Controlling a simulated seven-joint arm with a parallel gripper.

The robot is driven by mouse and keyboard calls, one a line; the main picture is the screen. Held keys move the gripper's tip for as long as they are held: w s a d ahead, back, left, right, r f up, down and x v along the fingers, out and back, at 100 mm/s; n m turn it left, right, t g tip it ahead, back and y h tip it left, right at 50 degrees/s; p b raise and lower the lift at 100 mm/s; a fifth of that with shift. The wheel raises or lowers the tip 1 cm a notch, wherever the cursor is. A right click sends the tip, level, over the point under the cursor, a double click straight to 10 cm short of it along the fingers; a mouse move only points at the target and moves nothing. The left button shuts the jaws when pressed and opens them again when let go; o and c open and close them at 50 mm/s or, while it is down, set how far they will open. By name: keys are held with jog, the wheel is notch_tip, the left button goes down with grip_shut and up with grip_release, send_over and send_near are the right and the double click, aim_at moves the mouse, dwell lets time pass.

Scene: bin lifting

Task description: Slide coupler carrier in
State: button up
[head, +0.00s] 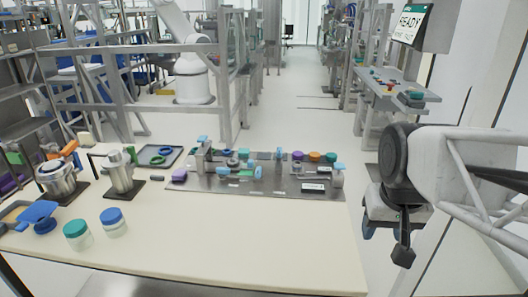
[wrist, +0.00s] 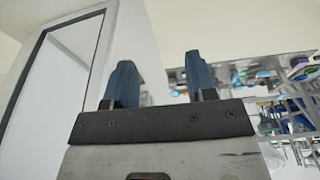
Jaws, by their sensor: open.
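A flat grey metal fixture plate (head: 300,186) lies on the far right part of the cream table. It bears small clamps, rods and a light-blue-handled part (head: 254,173), with a light-blue-topped post (head: 338,176) at its right end. I cannot tell which of these pieces is the coupler carrier. My gripper (head: 386,228) hangs to the right of the table, clear of the plate. In the wrist view my gripper (wrist: 161,78) shows two blue fingers spread apart with nothing between them. The plate also shows upside down at right in the wrist view (wrist: 238,64).
On the left of the table (head: 255,240) stand a green-lidded jar (head: 77,235), a blue-lidded jar (head: 114,222), metal vessels (head: 121,172) and a dark tray (head: 160,155). The table's front middle is clear. A READY screen (head: 411,23) hangs at upper right.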

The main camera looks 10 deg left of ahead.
jog(key=w+a+r, duration=0.2)
jog(key=w+a, duration=0.1)
jog(key=w, duration=0.7)
jog(key=w+a+r, duration=0.2)
jog(key=w, duration=0.7)
jog(key=g, duration=0.2)
send_over(250, 160)
jog(key=f, duration=2.1)
jog(key=shift+s+d+f, duration=0.15)
jog(key=shift+s+d, duration=0.1)
jog(key=shift+d, duration=0.05)
jog(key=shift+w+a+f, duration=0.15)
jog(key=shift+a+f, duration=0.1)
jog(key=shift+f, duration=0.05)
jog(key=shift+f, duration=0.1)
jog(key=shift+f, duration=3.85)
